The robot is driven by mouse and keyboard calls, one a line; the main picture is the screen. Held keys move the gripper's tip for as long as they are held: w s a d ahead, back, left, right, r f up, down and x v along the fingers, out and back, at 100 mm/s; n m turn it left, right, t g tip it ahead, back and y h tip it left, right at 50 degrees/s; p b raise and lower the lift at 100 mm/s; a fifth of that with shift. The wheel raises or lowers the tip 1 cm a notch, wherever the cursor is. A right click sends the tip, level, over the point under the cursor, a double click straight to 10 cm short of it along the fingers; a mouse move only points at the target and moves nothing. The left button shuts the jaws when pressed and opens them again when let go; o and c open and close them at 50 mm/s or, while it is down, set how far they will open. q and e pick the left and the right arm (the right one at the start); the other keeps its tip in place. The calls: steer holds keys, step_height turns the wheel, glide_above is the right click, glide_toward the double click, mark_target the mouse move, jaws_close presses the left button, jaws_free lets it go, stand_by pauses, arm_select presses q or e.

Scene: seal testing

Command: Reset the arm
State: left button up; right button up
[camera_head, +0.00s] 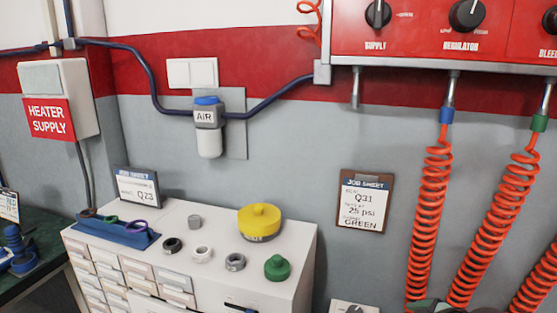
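Neither of my arms nor their grippers shows in the head view. The camera looks at a white drawer cabinet (205,285) against a grey and red wall. On its top stand a yellow round piece (259,222), a green knobbed piece (277,267), a small grey cylinder (194,222) and several small rings, among them a black ring (172,245), a white ring (202,254) and a grey ring (235,262). A blue tray (112,236) with coloured rings is at the cabinet's left.
A red panel (430,30) with knobs hangs at upper right. Coiled orange hoses (430,210) hang below it. A heater supply box (58,98) and an air unit (208,127) are on the wall.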

steer(key=s+a+f+m+g, duration=0.2)
steer(key=s+f+m, duration=0.2)
steer(key=s+f, duration=0.5)
steer(key=s+a+f+m+g, duration=0.2)
steer(key=s+f+m, duration=0.3)
steer(key=s, duration=0.9)
steer(key=w+a+f+t, duration=0.2)
steer(key=f, duration=0.3)
steer(key=w+a+f+t+y, duration=0.1)
steer(key=a+f+t, duration=0.1)
steer(key=f, duration=0.4)
steer(key=shift+w+f+t, duration=0.25)
steer(key=shift+w+t, duration=0.15)
steer(key=shift+t, duration=0.1)
